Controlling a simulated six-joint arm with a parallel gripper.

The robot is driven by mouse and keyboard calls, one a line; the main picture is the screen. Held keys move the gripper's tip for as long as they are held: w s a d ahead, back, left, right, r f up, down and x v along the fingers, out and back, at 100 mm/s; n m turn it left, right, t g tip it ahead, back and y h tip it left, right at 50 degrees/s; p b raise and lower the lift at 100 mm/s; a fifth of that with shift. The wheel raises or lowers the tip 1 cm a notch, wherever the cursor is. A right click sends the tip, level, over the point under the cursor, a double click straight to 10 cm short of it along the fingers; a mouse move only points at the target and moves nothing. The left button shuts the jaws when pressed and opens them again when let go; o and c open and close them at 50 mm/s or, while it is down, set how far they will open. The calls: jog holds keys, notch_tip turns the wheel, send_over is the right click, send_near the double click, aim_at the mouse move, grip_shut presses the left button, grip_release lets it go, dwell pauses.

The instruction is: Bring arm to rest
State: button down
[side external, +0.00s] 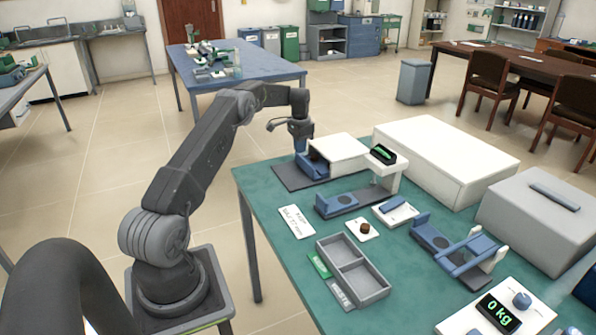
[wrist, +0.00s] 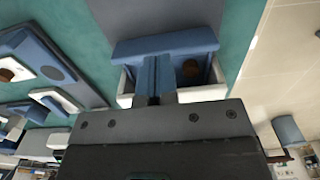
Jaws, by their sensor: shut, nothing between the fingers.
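My gripper (side external: 301,136) hangs from my raised, bent arm at the back left of the green table. It is beside the blue front of a small white furnace (side external: 342,147). In the wrist view my two blue-grey fingers (wrist: 157,62) lie together, shut with nothing between them. I cannot tell whether the fingers touch the unit.
A grey two-part tray (side external: 325,247) and a brown piece (side external: 364,228) on a white pad are on the table. A large white box (side external: 445,160), a grey box (side external: 545,215) and a scale reading 0 kg (side external: 498,312) stand to the right. Open floor lies left of the table.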

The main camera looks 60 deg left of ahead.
jog(key=w+d+r+t, duration=0.1)
jog(key=d+r+t, duration=0.1)
jog(key=d+r, duration=1.55)
jog(key=s+d+r+t+y, duration=0.1)
jog(key=s+d+r, duration=0.25)
jog(key=d, duration=0.35)
jog(key=s+d+r, duration=0.3)
jog(key=s+d, duration=0.1)
jog(key=d, duration=0.3)
jog(key=s+d+f+t, duration=0.1)
jog(key=s+d, duration=0.5)
jog(key=s, duration=0.4)
jog(key=s+d+f+t+h, duration=0.1)
jog(key=s+d+f, duration=0.1)
jog(key=s+d, duration=0.5)
jog(key=s, duration=0.2)
jog(key=shift+s+d+f+t, duration=0.15)
jog(key=shift+s+d+t, duration=0.15)
jog(key=shift+s, duration=0.1)
jog(key=c, duration=1.8)
grip_release()
